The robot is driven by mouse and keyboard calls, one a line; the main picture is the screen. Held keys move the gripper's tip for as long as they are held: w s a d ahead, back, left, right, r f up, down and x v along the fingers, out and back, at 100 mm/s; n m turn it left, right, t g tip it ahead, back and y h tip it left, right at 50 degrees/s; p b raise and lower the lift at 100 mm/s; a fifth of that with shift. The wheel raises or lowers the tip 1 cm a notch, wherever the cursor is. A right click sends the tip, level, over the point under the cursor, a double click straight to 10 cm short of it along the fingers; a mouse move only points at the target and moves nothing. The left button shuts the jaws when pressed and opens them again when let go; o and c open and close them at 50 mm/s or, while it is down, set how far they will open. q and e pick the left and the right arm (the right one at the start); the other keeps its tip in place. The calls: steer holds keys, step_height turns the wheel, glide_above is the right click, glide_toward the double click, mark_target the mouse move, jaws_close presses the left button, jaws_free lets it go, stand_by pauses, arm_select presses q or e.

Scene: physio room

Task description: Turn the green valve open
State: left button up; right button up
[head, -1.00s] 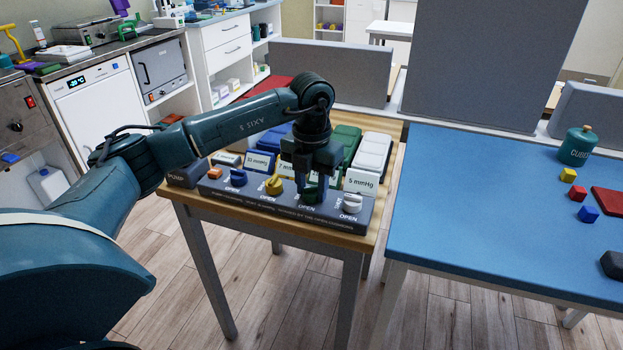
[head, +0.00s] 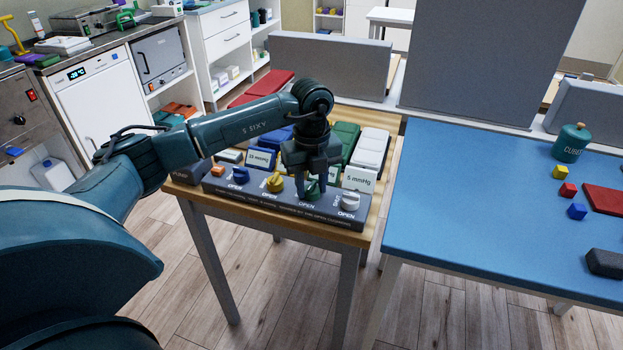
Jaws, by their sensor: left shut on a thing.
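The green valve (head: 312,192) is on the front panel (head: 262,199) of a grey block on a wooden table, between the yellow valve (head: 274,182) and the white valve (head: 349,200). My left gripper (head: 312,181) points down and is shut on the green valve from above. Its fingers hide the upper part of the valve, so its exact angle is hard to tell. An OPEN label is printed on the panel in front of it. My right gripper is not in view.
A blue valve (head: 240,175) and an orange button (head: 218,171) are further left on the panel. Coloured cuffs and a 5 mmHg card (head: 359,179) stand close behind. A blue-topped table (head: 480,215) with small blocks is on the right.

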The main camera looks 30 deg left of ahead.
mark_target(311, 185)
arm_select(q)
steer(key=shift+r+n, duration=0.1)
steer(key=shift+n, duration=0.4)
steer(key=o, duration=1)
steer(key=shift+c, duration=0.2)
step_height(311, 185, up, 13)
steer(key=shift+p, duration=0.3)
